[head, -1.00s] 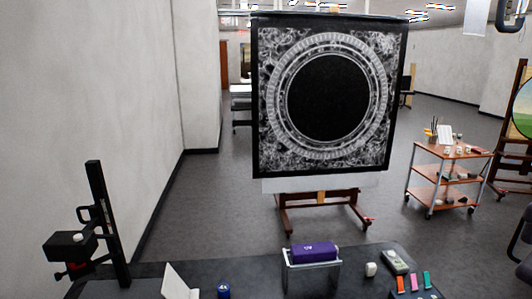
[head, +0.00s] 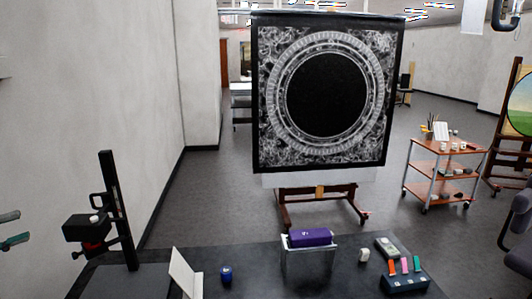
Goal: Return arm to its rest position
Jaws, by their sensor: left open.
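My left gripper (head: 12,229) shows at the far left edge of the head view, in front of the pale wall. Its two greenish fingertips are spread apart with nothing between them. The rest of the left arm is outside the picture. It is apart from the table and everything on it. My right gripper is not in the picture.
A dark table (head: 255,262) spans the bottom, with a black stand (head: 117,215), a white folded card (head: 184,275), a blue jar (head: 226,275) and a purple roll (head: 310,237) in a holder. An easel with a black ornate panel (head: 270,150) stands behind. A cart (head: 436,173) is right.

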